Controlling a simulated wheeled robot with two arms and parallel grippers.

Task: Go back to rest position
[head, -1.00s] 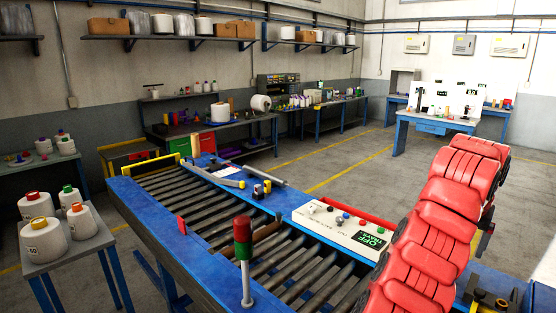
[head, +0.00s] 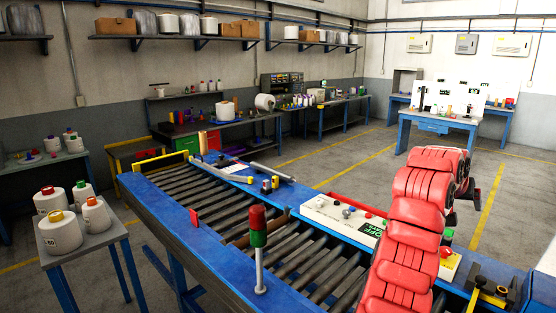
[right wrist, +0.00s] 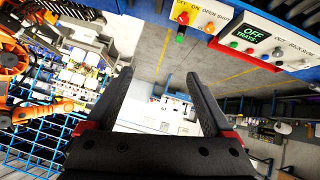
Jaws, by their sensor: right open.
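My right arm, with red padded covers, rises over the right part of the conveyor in the head view. My right gripper (head: 472,200) shows there only in part, as dark pieces behind the end of the arm, above the floor. In the right wrist view the two dark fingers of my right gripper (right wrist: 158,78) stand wide apart. Nothing is held between them; far floor and a pale surface show through the gap. My left gripper is in neither view.
The roller conveyor (head: 150,185) carries a red-green signal light (head: 258,240) and a control panel (head: 340,215). Yarn cones (head: 60,232) stand on a small table at left. Open floor (head: 330,170) lies behind the conveyor. An orange machine (right wrist: 12,60) shows in the right wrist view.

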